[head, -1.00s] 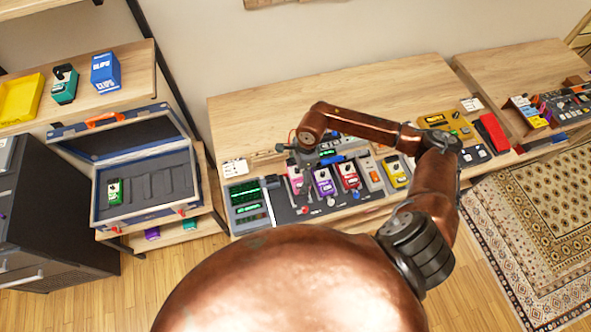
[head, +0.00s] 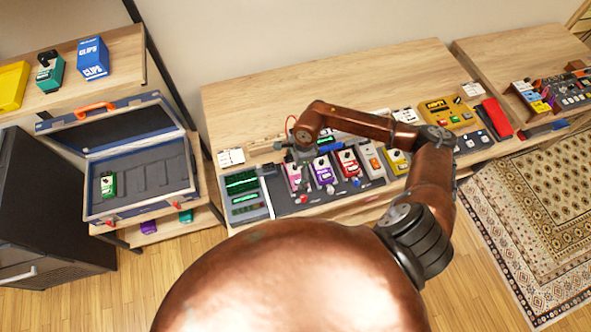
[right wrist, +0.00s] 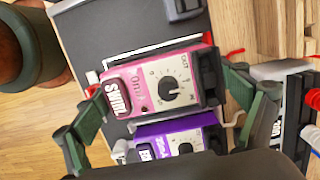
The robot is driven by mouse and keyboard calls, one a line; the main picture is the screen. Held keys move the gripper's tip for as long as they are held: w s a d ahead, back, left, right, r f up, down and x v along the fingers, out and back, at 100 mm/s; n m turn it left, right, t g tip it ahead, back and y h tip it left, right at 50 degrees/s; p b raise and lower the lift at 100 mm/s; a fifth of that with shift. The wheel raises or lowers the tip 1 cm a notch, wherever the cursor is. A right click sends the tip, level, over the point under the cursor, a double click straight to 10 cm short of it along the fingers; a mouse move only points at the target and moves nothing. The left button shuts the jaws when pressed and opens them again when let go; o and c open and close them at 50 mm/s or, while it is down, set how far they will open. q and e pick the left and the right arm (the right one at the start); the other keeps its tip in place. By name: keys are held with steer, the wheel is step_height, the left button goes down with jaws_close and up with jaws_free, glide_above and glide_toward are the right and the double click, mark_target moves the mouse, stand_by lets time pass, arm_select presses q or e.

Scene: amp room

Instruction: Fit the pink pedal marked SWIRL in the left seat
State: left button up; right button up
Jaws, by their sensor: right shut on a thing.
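The pink pedal (right wrist: 148,92) marked SWIRL is between the green fingers of my right gripper (right wrist: 167,98), which is shut on it. In the head view the pink pedal (head: 295,180) is at the left end of the pedal row, partly hidden by my right gripper (head: 300,160). It is over the left seat, whose white outline (right wrist: 150,50) shows along one long side of the pedal. It looks slightly turned against that outline. I cannot tell whether it is fully down. My left gripper is out of view.
The purple pedal (right wrist: 172,143) is close beside the pink one. A red pedal (head: 348,163) and several others continue the row on the dark board (head: 285,203). A unit with green displays (head: 244,195) stands left of it. The table's back (head: 260,105) is clear.

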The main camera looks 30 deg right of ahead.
steer(key=shift+r, duration=0.1)
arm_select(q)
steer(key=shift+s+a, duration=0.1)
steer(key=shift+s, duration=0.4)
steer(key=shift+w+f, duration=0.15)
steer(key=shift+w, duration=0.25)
arm_select(e)
steer(key=shift+a, duration=0.1)
arm_select(q)
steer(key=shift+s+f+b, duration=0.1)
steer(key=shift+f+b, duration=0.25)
steer(key=shift+b, duration=0.15)
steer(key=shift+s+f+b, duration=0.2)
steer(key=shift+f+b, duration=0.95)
arm_select(e)
steer(key=shift+f, duration=0.95)
stand_by(0.6)
steer(key=o, duration=1.3)
